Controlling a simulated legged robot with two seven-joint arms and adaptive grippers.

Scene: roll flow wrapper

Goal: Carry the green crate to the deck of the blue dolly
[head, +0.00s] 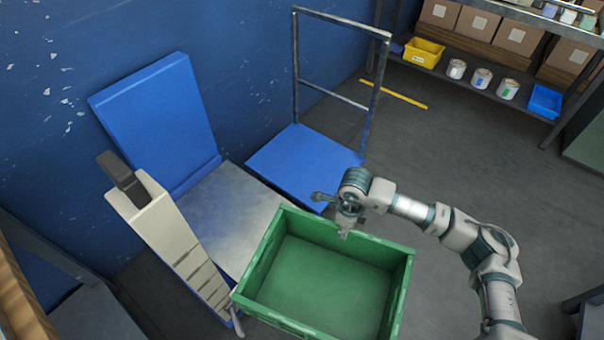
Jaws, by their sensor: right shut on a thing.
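The green crate (404,285) is an open, empty box in the lower middle of the head view. My right gripper (345,228) comes in from the right and is shut on the crate's far rim. The blue dolly (300,158) stands behind the crate, against the blue wall, with a flat blue deck and a grey tube push-handle frame. The visible part of its deck is bare. The crate appears nearer to me than the deck, and the crate's underside is hidden.
A metal-topped platform with an upright blue panel (160,115) stands left of the dolly. A beige stepped unit (170,235) is in front of it. A shelf with boxes, cans, a yellow bin (423,53) and a blue bin (545,101) is at upper right. Floor right of the dolly is clear.

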